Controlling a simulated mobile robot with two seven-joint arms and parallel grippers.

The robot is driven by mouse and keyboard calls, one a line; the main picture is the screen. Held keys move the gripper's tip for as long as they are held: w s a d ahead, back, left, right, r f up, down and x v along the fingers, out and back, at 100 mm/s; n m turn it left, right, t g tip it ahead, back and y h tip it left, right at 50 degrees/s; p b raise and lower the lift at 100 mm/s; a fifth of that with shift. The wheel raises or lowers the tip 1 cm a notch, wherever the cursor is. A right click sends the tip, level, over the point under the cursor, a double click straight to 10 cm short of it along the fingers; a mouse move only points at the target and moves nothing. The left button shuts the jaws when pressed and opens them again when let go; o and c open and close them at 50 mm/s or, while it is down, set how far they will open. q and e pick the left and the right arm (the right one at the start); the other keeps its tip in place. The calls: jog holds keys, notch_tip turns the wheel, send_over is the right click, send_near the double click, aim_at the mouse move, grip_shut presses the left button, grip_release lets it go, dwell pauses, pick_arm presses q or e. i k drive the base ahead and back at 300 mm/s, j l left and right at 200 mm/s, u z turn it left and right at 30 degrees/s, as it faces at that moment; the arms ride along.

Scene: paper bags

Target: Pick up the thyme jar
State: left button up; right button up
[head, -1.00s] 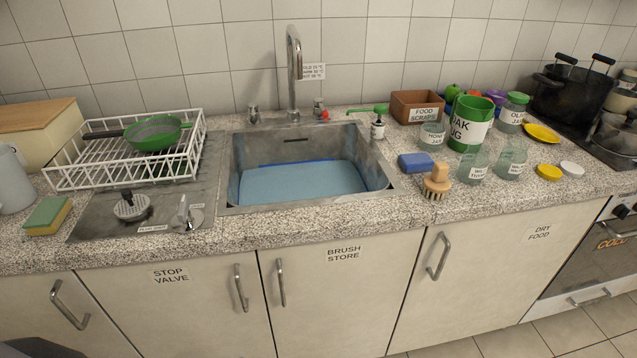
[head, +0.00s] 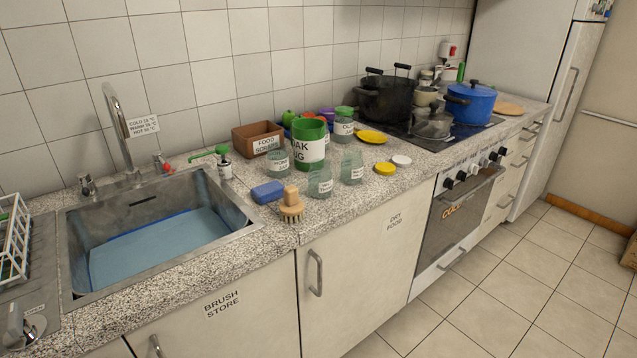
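Several clear glass jars with white labels stand on the granite counter (head: 255,235) right of the sink. One jar (head: 278,161) has a label that seems to start with "HON". Two open jars stand in front, a left one (head: 320,182) and a right one (head: 352,167). A green-lidded jar (head: 344,125) behind them seems to read "OLI". I cannot read "thyme" on any label, so I cannot tell which is the thyme jar. Neither of my grippers is in view.
A green tin (head: 311,143) stands among the jars. A brush (head: 291,207), blue sponge (head: 268,192), yellow lid (head: 385,168) and white lid (head: 401,160) lie close by. The sink (head: 150,235) is left; pots (head: 388,98) and a stove stand right.

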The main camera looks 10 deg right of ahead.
aim_at(320, 174)
jog(key=i+l, duration=0.15)
jog(key=l, duration=0.2)
jog(key=i+l+u, duration=0.15)
jog(key=l, duration=0.25)
jog(key=i+l, duration=0.15)
jog(key=l, duration=0.25)
jog(key=i+l+u, duration=0.15)
jog(key=l, duration=0.2)
jog(key=i+l, duration=0.15)
jog(key=l, duration=0.25)
jog(key=i+l+u, duration=0.1)
jog(key=l, duration=0.3)
